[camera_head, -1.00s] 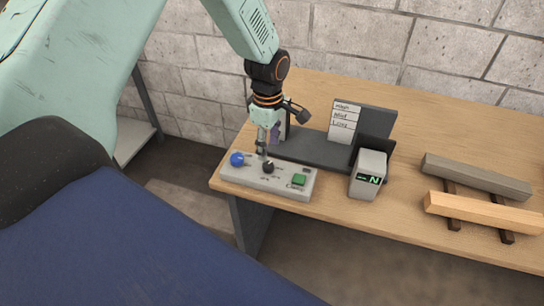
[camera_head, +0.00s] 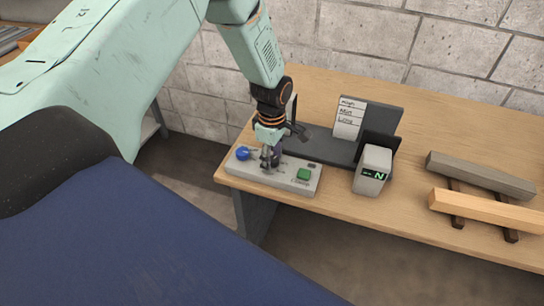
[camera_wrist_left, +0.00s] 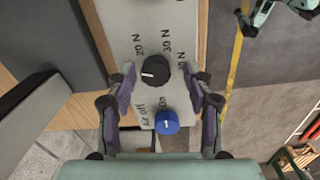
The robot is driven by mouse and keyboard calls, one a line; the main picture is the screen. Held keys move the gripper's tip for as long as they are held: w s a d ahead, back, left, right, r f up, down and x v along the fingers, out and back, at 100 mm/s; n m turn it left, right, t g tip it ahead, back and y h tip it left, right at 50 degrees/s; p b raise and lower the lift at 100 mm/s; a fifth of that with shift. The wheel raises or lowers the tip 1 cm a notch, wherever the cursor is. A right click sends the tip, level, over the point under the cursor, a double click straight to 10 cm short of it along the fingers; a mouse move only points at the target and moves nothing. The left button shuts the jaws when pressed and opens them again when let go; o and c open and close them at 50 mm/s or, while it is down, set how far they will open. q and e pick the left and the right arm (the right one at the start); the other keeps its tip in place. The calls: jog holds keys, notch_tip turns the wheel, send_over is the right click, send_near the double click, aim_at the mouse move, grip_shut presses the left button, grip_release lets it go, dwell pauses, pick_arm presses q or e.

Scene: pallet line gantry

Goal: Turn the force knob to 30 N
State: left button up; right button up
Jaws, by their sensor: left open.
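The force knob (camera_wrist_left: 155,70) is black and round, on a pale grey control panel (camera_head: 240,168). In the left wrist view its white mark points left; "20 N" is printed at its upper left and "30 N" at its upper right. My left gripper (camera_wrist_left: 165,72) is open, with one fingertip on each side of the knob; I cannot tell whether they touch it. In the head view, the left gripper (camera_head: 271,160) is low over the panel and hides the knob. What looks like my right gripper (camera_wrist_left: 262,14) shows cut off at the top right of the wrist view.
A blue knob (camera_head: 243,154) marked for air sits beside the force knob, and a green button (camera_head: 304,174) is on the panel's right. A grey display box (camera_head: 373,168) and a dark stand (camera_head: 332,146) with a label card are close by. Wooden bars (camera_head: 487,208) lie right.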

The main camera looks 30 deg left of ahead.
pick_arm(q)
jog(key=shift+w+f, duration=0.25)
jog(key=shift+w, duration=0.15)
jog(key=c, duration=0.4)
jog(key=shift+d, duration=0.15)
jog(key=shift+c, duration=0.6)
jog(key=shift+s+r, duration=0.15)
jog(key=c, duration=0.3)
grip_shut()
pick_arm(e)
jog(key=shift+w+d, duration=0.1)
jog(key=shift+w, duration=0.1)
